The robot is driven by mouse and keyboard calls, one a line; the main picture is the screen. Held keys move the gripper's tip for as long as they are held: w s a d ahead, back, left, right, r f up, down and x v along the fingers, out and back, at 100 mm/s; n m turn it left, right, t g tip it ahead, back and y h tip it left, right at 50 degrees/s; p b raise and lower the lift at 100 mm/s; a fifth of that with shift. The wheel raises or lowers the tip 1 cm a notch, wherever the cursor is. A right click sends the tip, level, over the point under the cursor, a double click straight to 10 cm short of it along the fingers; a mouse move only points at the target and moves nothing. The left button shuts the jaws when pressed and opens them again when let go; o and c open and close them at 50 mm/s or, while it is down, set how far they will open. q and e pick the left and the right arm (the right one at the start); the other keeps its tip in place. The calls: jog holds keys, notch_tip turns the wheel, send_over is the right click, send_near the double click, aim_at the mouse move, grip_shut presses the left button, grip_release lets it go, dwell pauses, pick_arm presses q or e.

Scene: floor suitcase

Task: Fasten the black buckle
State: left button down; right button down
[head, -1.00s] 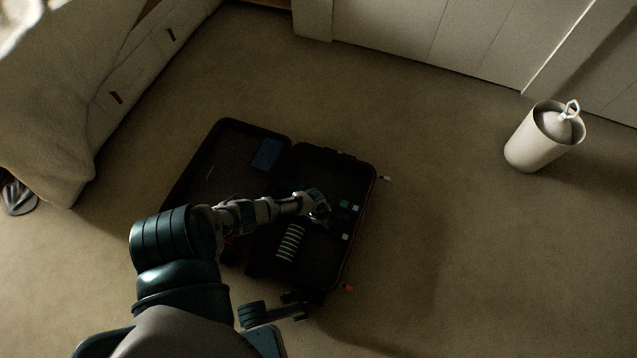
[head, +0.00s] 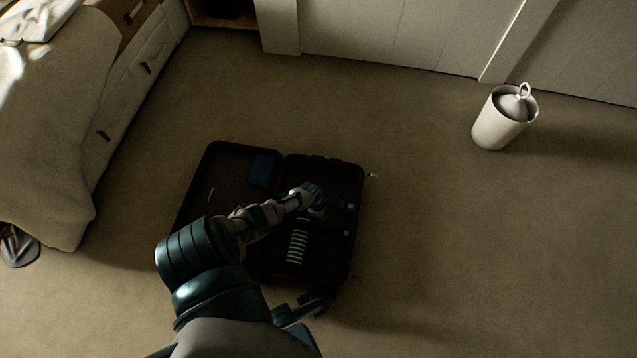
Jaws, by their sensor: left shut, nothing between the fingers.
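An open black suitcase (head: 340,170) lies flat on the floor, its two halves side by side. My left arm reaches over it from the lower left. My left gripper (head: 314,200) is over the right half, near its middle, shut with nothing in it. The black buckle cannot be made out against the dark lining.
A striped item (head: 297,246) and small teal items (head: 347,206) lie in the right half. A blue item (head: 262,169) lies in the left half. A bed (head: 45,150) stands at left and a white bin (head: 504,120) at upper right. The carpet (head: 480,250) at right is clear.

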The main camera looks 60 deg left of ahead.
jog(key=shift+w+a+f+y, duration=0.1)
jog(key=shift+w+f+y, duration=0.05)
jog(key=shift+y, duration=0.15)
